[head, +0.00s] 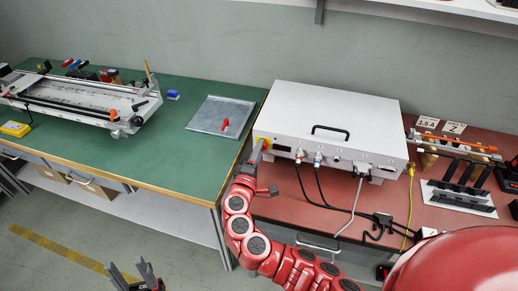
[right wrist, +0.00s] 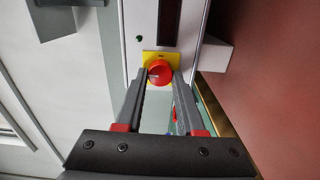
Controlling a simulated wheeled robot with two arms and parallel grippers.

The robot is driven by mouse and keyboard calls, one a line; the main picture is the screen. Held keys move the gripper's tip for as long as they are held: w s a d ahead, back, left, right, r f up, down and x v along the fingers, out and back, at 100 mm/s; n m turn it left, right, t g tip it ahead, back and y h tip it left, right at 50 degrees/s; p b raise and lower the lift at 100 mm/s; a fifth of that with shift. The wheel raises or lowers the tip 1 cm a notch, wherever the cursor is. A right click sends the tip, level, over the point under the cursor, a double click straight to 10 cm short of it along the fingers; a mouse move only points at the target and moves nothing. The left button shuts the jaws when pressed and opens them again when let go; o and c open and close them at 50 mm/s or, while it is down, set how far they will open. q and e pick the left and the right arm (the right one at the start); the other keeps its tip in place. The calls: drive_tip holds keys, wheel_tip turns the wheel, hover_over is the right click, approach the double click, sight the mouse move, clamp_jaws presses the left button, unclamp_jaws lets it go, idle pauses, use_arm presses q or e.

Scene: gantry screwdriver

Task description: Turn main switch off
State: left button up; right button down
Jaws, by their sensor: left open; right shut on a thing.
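The main switch is a red round knob (right wrist: 159,71) on a yellow plate (right wrist: 152,57), seen in the right wrist view. It sits on the front of the white control box (head: 335,110), near that box's left end in the head view. My right gripper (right wrist: 161,80) is shut on the red knob, with one finger on each side of it. My left gripper (head: 137,272) is open and empty, low over the floor at the bottom left.
Black and grey cables (head: 357,190) hang from the box front over the red table (head: 285,208). The green table (head: 180,150) on the left holds a slide rig (head: 85,97) and a metal tray (head: 205,112). A black tool rack (head: 460,192) stands at right.

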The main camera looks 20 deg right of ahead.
drive_tip(key=shift+f+n, duration=0.1)
drive_tip(key=shift+n, duration=0.2)
drive_tip(key=c, duration=0.5)
unclamp_jaws()
drive_tip(key=b+v, duration=0.2)
drive_tip(key=v, duration=1)
drive_tip(key=shift+a+f, duration=0.1)
drive_tip(key=shift+a, duration=0.1)
drive_tip(key=shift+p+v, duration=0.3)
drive_tip(key=shift+v, duration=2.35)
drive_tip(key=shift+d, duration=0.1)
